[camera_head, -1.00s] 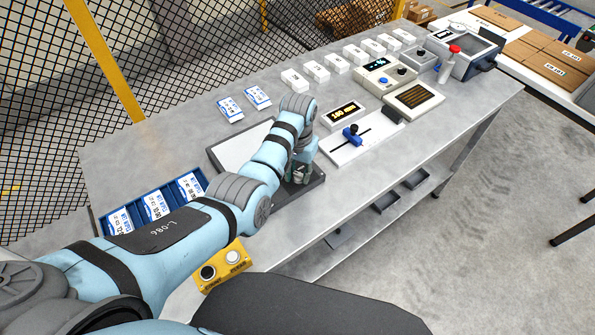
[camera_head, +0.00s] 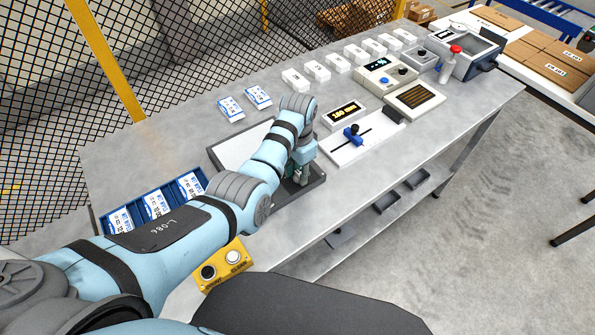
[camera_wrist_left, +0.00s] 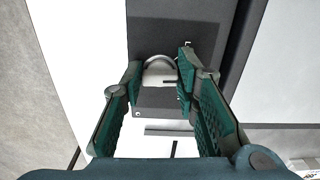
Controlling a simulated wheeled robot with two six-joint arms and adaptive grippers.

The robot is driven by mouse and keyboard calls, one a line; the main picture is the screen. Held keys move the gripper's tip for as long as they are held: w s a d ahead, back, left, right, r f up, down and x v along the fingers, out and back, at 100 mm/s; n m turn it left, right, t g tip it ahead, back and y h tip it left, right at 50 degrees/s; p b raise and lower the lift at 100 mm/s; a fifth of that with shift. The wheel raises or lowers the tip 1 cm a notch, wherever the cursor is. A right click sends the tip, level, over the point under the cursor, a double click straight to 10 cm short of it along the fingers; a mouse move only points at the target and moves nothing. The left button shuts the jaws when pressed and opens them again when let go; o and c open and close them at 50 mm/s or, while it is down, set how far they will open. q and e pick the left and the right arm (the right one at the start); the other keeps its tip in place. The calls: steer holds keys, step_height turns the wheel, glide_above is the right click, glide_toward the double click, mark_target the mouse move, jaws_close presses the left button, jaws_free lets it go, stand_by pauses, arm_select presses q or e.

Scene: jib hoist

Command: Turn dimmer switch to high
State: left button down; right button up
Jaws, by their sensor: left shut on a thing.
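My left gripper (camera_head: 302,179) reaches down at the front right corner of a dark-framed board with a white panel (camera_head: 238,148). In the left wrist view its two green-padded fingers (camera_wrist_left: 160,82) are shut on a round grey knob (camera_wrist_left: 160,70), one finger on each side. I take this knob as the dimmer switch. It sits on a dark strip (camera_wrist_left: 150,25) with small white marks near it, including an L. The fingers hide part of the knob, so its exact setting cannot be told. My right gripper is in neither view.
A blue tray (camera_head: 104,222) with labelled packets is at the left. A yellow two-button box (camera_head: 221,266) is at the table's front edge. Bare metal table (camera_head: 190,124) lies behind.

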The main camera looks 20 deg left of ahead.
mark_target(299, 171)
arm_select(q)
steer(key=m, duration=0.6)
steer(key=shift+w+a+r, duration=0.1)
steer(key=shift+w+r, duration=0.1)
steer(key=shift+w, duration=0.1)
steer(key=m, duration=0.6)
steer(key=shift+w+m, duration=0.1)
steer(key=shift+m, duration=0.3)
steer(key=c, duration=1.4)
jaws_free()
steer(key=shift+o, duration=0.4)
steer(key=shift+w+f, duration=0.1)
steer(key=shift+f, duration=0.1)
step_height(299, 171, up, 8)
steer(key=shift+f, duration=0.25)
